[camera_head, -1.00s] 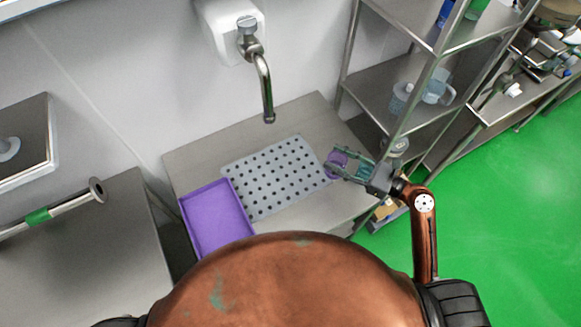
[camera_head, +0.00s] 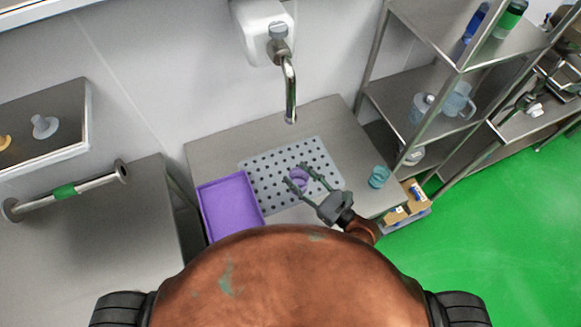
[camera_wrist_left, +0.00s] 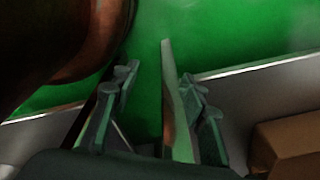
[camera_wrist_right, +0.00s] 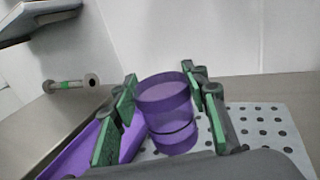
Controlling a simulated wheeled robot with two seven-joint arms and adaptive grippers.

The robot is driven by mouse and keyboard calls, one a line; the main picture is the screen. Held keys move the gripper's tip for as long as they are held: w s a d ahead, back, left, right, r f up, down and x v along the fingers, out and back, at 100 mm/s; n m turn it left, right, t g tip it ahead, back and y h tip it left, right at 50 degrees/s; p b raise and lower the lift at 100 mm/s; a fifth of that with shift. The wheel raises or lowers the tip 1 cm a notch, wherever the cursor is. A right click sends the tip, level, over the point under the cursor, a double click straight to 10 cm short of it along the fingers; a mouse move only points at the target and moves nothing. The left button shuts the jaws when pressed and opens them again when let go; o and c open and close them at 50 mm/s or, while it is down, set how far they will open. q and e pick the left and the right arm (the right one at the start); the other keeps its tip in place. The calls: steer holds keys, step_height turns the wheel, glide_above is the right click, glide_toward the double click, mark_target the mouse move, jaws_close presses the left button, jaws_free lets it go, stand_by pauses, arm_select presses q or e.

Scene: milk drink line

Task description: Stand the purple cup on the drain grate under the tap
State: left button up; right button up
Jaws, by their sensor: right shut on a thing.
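The purple cup (camera_head: 299,179) is between the fingers of my right gripper (camera_head: 297,175), which is shut on its sides. In the right wrist view the cup (camera_wrist_right: 166,103) looks upright.
A purple tray (camera_head: 229,203) lies left of the grate. A teal cup (camera_head: 379,177) stands on the table's right side. A metal shelf rack (camera_head: 420,90) is on the right, and a box (camera_head: 407,207) is below the table edge. A side table with a pipe (camera_head: 75,189) is left.

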steer(key=w+a+f+b, duration=0.1)
steer(key=w+f, duration=0.3)
steer(key=w+f+b, duration=0.1)
steer(key=w+f, duration=0.2)
steer(key=f, duration=0.1)
steer(key=w+a+f+b, duration=0.1)
steer(key=w+f+b, duration=0.1)
steer(key=w+f, duration=0.2)
steer(key=shift+w+a+f, duration=0.1)
steer(key=shift+w+a, duration=0.2)
steer(key=shift+w, duration=0.05)
arm_select(q)
steer(key=f, duration=0.1)
steer(key=s+f, duration=0.1)
steer(key=f, duration=0.2)
steer(key=shift+s, duration=0.4)
steer(key=shift+s+f, duration=0.1)
arm_select(e)
steer(key=shift+f, duration=0.15)
steer(key=o, duration=1.1)
steer(key=shift+c, duration=0.2)
